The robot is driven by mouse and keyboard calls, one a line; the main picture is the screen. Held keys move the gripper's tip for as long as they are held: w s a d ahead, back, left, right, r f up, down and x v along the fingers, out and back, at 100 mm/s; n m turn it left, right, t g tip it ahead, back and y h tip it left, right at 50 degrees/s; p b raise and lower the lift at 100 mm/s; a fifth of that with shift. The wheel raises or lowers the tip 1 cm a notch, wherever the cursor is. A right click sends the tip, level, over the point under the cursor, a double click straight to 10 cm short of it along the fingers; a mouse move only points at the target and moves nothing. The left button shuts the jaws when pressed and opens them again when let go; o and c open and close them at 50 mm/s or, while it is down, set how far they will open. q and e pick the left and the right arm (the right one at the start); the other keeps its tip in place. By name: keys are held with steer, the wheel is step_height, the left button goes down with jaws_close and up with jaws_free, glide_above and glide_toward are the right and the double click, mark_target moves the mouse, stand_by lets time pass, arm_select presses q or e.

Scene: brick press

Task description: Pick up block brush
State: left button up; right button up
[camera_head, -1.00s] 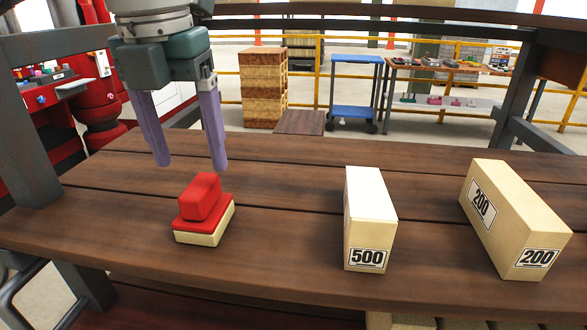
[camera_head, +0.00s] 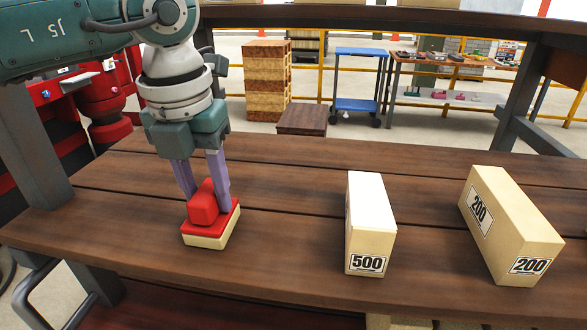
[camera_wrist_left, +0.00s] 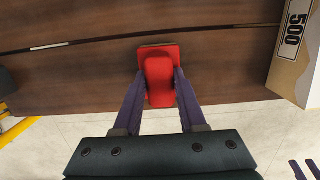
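The block brush (camera_head: 205,206) has a red handle on a red plate with a cream base. It lies flat on the brown wooden table (camera_head: 300,215), left of the middle. My left gripper (camera_head: 208,204) points down over it, with its purple fingers on either side of the red handle. The left wrist view shows the handle (camera_wrist_left: 159,80) between the two fingertips, which look slightly apart from it. Two purple fingertips, which look like my right gripper (camera_wrist_left: 306,164), show with a gap between them at the lower right corner of the left wrist view.
A box marked 500 (camera_head: 370,230) stands right of the brush, and a box marked 200 (camera_head: 510,225) stands farther right. The tabletop between brush and 500 box is clear. A dark table-frame post (camera_head: 35,160) rises at the left.

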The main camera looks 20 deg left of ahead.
arm_select(q)
jaws_close()
stand_by(0.3)
steer(key=shift+r, duration=0.55)
step_height(320, 180, up, 11)
steer(key=b, duration=0.3)
step_height(320, 180, up, 8)
steer(key=p, duration=0.1)
glide_above(207, 189)
